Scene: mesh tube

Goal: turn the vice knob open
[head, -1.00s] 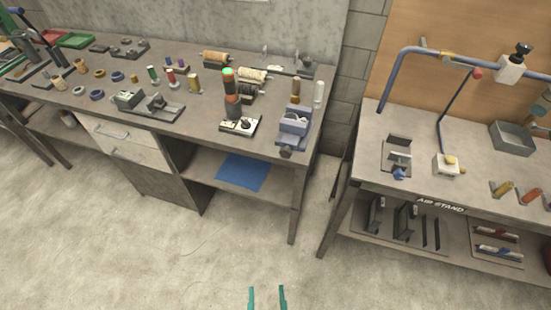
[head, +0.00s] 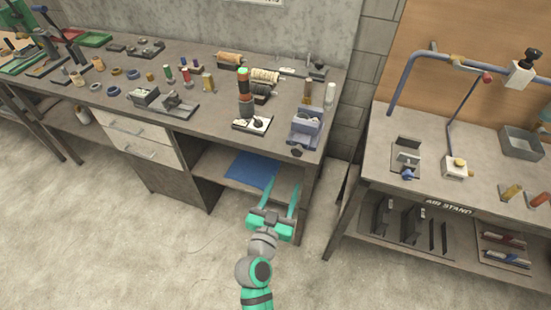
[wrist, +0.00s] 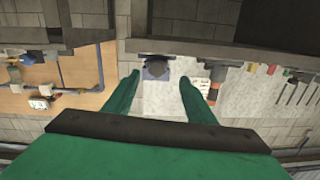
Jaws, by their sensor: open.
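A blue-grey vice (head: 305,130) sits at the front right corner of the left workbench. Its dark round knob (head: 297,151) faces out at the bench's front edge. The vice (wrist: 157,65) also shows between my fingers in the wrist view, with the knob (wrist: 156,70) toward me. My green gripper (head: 287,186) is open and empty. In the head view it appears below the knob, in front of the bench, apart from it. In the wrist view the gripper (wrist: 159,77) has a finger on each side of the vice's outline. Whether the vice jaws are open is too small to tell.
A light stack (head: 245,95) and spools stand left of the vice, and a white cylinder (head: 330,94) behind it. The right bench (head: 385,130) carries a fixture with a blue knob (head: 407,173) and bent pipes. A gap separates the benches. The floor in front is clear.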

